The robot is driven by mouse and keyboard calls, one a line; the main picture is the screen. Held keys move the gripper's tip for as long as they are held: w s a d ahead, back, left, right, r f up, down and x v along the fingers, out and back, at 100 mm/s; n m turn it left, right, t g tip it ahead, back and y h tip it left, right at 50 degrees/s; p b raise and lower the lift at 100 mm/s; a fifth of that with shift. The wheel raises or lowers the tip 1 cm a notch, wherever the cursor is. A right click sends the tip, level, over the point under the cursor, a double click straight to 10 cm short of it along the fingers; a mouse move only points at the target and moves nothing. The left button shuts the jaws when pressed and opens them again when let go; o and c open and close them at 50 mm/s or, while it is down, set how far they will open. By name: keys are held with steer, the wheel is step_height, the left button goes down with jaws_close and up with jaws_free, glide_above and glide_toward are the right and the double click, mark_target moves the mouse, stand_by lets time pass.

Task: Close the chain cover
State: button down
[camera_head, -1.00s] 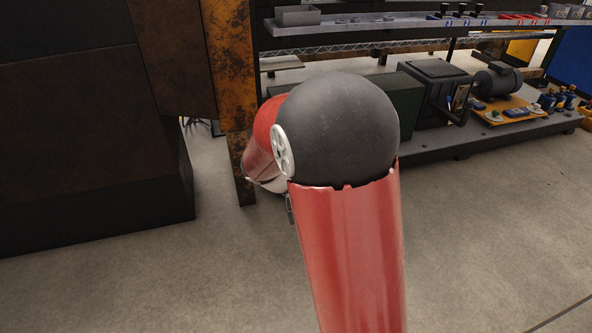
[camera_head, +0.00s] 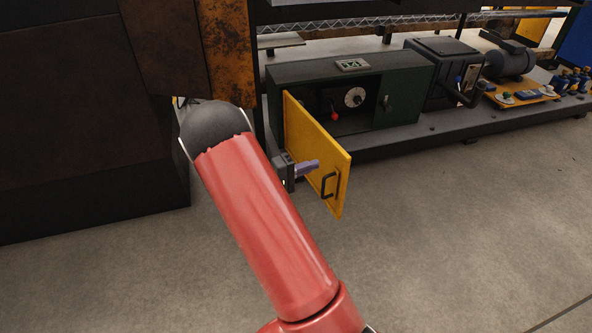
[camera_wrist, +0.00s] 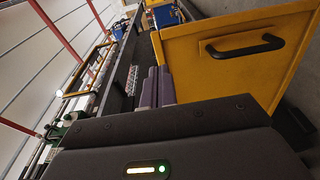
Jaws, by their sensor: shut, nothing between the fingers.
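The chain cover, a yellow door panel (camera_head: 325,156), stands swung open from the front of a dark green box (camera_head: 340,72). Its black bar handle (camera_head: 329,186) is near the free edge. In the wrist view the yellow panel (camera_wrist: 220,72) fills the right side, with the handle (camera_wrist: 245,47) across its upper part. My gripper (camera_head: 308,167) is shut and empty on the outer, handle side of the door. Its purple-grey fingers also show in the wrist view (camera_wrist: 158,86), close to the panel; I cannot tell whether they touch it.
Inside the open box are a red knob (camera_head: 334,117) and a white dial (camera_head: 355,97). A black machine (camera_head: 440,68) and a motor (camera_head: 510,62) stand to the right on the low shelf. A rusty post (camera_head: 229,60) is beside my arm. The floor in front is clear.

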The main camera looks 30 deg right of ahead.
mark_target(341, 156)
steer(key=d, duration=0.7)
steer(key=shift+s+d, duration=0.2)
steer(key=shift+s, duration=0.05)
